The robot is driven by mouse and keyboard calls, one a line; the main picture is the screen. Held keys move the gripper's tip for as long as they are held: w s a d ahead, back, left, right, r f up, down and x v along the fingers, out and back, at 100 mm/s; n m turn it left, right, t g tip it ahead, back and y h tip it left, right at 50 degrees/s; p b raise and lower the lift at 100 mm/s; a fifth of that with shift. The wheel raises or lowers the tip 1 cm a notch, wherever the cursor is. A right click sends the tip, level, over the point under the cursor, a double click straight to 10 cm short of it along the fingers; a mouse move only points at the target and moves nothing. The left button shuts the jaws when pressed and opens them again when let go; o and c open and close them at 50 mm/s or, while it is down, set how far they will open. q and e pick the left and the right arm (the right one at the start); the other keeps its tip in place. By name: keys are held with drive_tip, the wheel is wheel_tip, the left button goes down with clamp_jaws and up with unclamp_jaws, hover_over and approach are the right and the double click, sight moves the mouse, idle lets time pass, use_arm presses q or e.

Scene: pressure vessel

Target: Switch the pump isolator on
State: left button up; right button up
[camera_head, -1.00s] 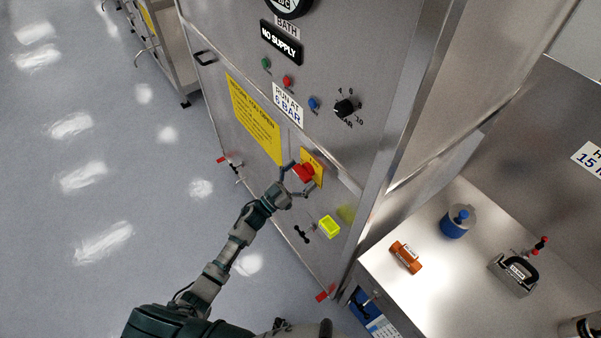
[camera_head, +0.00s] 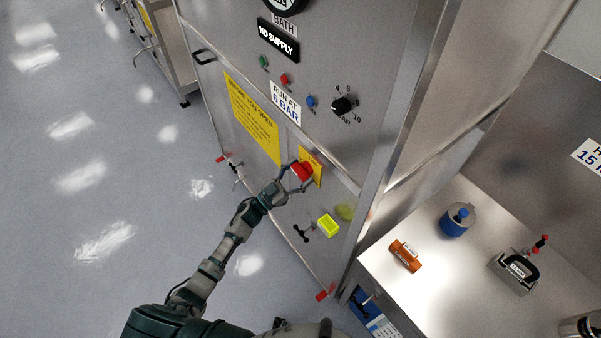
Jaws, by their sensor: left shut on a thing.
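The pump isolator is a red rotary handle (camera_head: 301,171) on a yellow plate (camera_head: 313,161), low on the front of the steel cabinet. My left gripper (camera_head: 297,178) is at the isolator, its fingers on either side of the red handle and shut on it. The fingers partly cover the handle, so its exact angle is hard to tell. A black display (camera_head: 278,40) higher on the cabinet reads "NO SUPPLY". My right gripper is not in view.
A yellow-green block (camera_head: 328,225) and a black handle (camera_head: 301,233) sit below the isolator. Above are coloured buttons (camera_head: 285,79) and a black knob (camera_head: 342,105). The floor at left is clear.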

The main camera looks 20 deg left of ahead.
use_arm(q)
drive_tip(key=m+g+h, duration=0.1)
drive_tip(key=m, duration=0.2)
drive_tip(key=m+g+b, duration=0.1)
drive_tip(key=m, duration=0.2)
drive_tip(key=shift+f+g+h, duration=0.1)
drive_tip(key=shift+g+h, duration=0.2)
drive_tip(key=shift+h, duration=0.1)
drive_tip(key=m+g, duration=0.1)
drive_tip(key=m, duration=0.2)
drive_tip(key=m+g+b, duration=0.1)
drive_tip(key=m, duration=0.2)
drive_tip(key=shift+g+h, duration=0.4)
drive_tip(key=m+g, duration=0.1)
drive_tip(key=m, duration=0.1)
drive_tip(key=m+g, duration=0.1)
drive_tip(key=m, duration=0.2)
drive_tip(key=shift+s+y, duration=0.1)
drive_tip(key=shift+y, duration=0.2)
drive_tip(key=shift+d+f+m+g+y+p, duration=0.15)
drive_tip(key=shift+m+g+y+p, duration=0.25)
drive_tip(key=shift+m, duration=1.2)
drive_tip(key=shift+s+f+m, duration=0.1)
drive_tip(key=shift+f+m, duration=0.1)
drive_tip(key=shift+m, duration=0.1)
drive_tip(key=o, duration=1.2)
drive_tip(key=shift+c, duration=0.2)
drive_tip(key=shift+r, duration=0.2)
drive_tip(key=shift+a, duration=0.25)
